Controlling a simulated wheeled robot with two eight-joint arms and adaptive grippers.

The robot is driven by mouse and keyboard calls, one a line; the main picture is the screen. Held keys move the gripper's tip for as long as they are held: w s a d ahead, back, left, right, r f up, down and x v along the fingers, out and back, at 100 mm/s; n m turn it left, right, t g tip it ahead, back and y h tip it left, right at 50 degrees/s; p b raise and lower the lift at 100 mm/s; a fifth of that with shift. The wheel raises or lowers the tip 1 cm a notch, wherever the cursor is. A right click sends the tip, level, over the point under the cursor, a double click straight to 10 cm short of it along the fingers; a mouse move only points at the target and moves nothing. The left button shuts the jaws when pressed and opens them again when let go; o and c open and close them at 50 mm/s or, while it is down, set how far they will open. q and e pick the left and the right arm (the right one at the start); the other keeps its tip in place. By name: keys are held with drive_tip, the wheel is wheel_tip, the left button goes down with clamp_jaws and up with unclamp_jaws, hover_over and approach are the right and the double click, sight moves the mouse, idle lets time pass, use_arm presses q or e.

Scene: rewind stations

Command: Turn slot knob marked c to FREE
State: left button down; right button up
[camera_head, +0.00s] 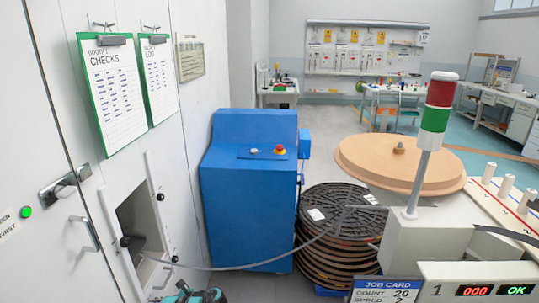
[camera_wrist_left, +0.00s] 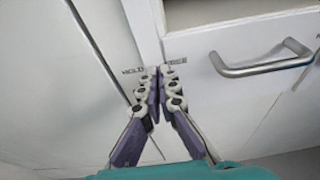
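My left gripper (camera_wrist_left: 158,78) has its two fingers close together, with only a thin gap between them. Its tips are at the cabinet front, between a small label reading HOLD (camera_wrist_left: 133,71) on the left and one that seems to read FREE (camera_wrist_left: 176,62) on the right. No knob shows there; the fingers cover that spot, so I cannot tell whether they hold one. In the head view part of my left gripper (camera_head: 188,294) shows at the bottom edge. My right gripper is out of view.
A metal bar handle (camera_wrist_left: 262,67) is close right of the fingers. A grey cable (camera_head: 240,267) runs from the wall opening (camera_head: 135,225) to the machine at right. A blue cabinet (camera_head: 235,200) and stacked dark reels (camera_head: 335,240) stand beyond.

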use_arm(q)
drive_tip(key=shift+r, duration=0.35)
drive_tip(key=shift+d, duration=0.15)
drive_tip(key=v, duration=0.2)
drive_tip(key=f+v, duration=0.1)
drive_tip(key=v, duration=0.2)
drive_tip(key=shift+d+f, duration=0.1)
drive_tip(key=shift+d, duration=0.35)
